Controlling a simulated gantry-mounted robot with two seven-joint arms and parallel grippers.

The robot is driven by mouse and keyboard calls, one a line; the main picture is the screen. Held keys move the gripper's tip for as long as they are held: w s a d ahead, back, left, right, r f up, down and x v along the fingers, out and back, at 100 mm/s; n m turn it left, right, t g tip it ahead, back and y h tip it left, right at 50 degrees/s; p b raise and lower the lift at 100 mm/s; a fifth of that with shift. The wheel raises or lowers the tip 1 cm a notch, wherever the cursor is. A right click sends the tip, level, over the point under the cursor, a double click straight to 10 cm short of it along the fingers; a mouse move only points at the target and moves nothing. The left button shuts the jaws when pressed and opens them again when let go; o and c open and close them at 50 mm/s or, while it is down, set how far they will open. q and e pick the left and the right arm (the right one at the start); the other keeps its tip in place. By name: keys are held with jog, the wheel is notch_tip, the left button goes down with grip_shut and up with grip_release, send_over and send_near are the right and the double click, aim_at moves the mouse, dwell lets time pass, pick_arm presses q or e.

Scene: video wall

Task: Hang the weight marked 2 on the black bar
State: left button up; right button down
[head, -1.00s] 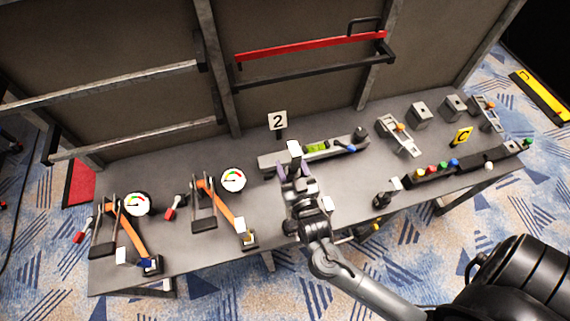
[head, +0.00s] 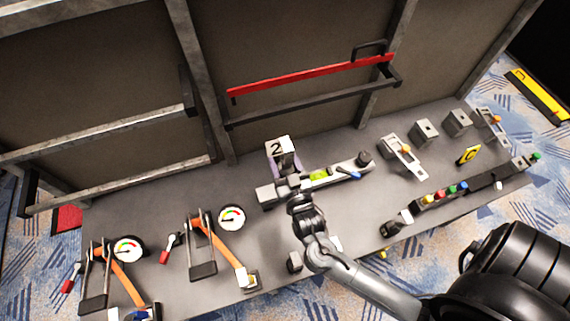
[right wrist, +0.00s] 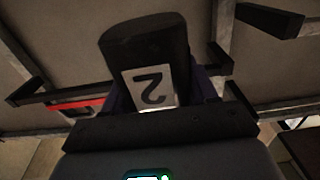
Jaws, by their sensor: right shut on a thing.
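The weight marked 2 (head: 278,147) is a dark cylinder with a white label, toward the back of the bench in the head view. My right gripper (head: 284,163) is shut on it. In the right wrist view the weight (right wrist: 148,45) sits between the purple fingers of my right gripper (right wrist: 160,90), its label upside down. The black bar (head: 315,98) runs along the wall frame below a red bar (head: 305,80), above and behind the weight. The weight is apart from the bar. Whether it touches the bench is unclear. My left gripper is out of view.
The grey bench (head: 190,277) holds two clamps with orange handles, two dial gauges (head: 231,217), a rail unit with a green part (head: 320,174), and several coloured buttons at right. A yellow C sign (head: 468,155) stands at right. Space before the black bar looks clear.

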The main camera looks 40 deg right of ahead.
jog(key=f+b+x, duration=0.1)
jog(key=b+x, duration=0.7)
jog(key=x, duration=0.6)
jog(key=shift+w+f+b, duration=0.15)
jog(key=shift+f+b, duration=0.2)
jog(key=shift+f, duration=0.05)
dwell(0.9)
jog(key=shift+d+f, duration=0.1)
